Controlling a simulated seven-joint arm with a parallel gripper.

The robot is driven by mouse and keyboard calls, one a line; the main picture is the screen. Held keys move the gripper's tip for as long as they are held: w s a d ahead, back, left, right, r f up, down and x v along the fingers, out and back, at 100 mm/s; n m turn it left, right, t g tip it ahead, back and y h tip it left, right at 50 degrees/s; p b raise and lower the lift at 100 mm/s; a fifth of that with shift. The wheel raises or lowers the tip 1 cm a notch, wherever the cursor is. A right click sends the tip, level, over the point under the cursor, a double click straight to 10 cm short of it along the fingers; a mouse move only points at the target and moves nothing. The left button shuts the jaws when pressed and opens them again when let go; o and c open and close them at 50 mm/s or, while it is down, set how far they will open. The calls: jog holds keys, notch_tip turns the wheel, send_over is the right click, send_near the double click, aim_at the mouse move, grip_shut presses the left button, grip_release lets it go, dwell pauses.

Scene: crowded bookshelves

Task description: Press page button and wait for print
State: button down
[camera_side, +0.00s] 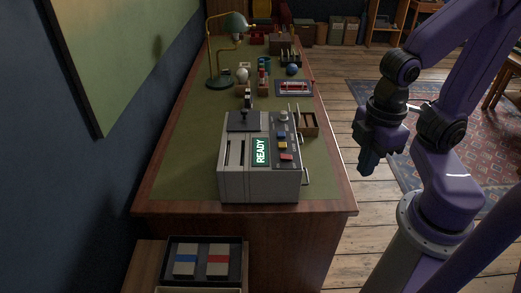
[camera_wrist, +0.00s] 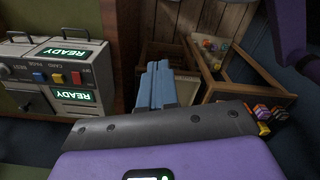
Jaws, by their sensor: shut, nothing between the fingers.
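The printing machine (camera_side: 232,186) is a grey box on the near end of the desk, with a lit green READY panel (camera_side: 260,152). A blue button (camera_side: 281,134), a yellow button (camera_side: 282,146) and a red button (camera_side: 286,157) sit in a row on its dark side panel. The wrist view also shows the blue (camera_wrist: 39,76), yellow (camera_wrist: 57,78) and red (camera_wrist: 76,78) buttons at left. Their small labels are hard to read. My gripper (camera_side: 366,168) is shut and empty, right of the desk and apart from the machine. Its blue fingers (camera_wrist: 157,82) show in the wrist view.
The desk (camera_side: 182,165) holds a green lamp (camera_side: 234,25), a blue ball (camera_side: 292,70) and several small items behind the machine. A dark tray (camera_side: 204,240) with blue-striped and red-striped blocks stands in front. Wooden bins (camera_wrist: 240,84) are at right in the wrist view.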

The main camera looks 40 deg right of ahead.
jog(key=n+t+y, duration=0.2)
jog(key=t+y, duration=0.2)
jog(key=t, duration=0.4)
send_over(284, 135)
jog(key=shift+d+f, duration=0.1)
jog(key=shift+f, duration=1.1)
jog(key=shift+f, duration=0.1)
jog(key=shift+f, duration=4.35)
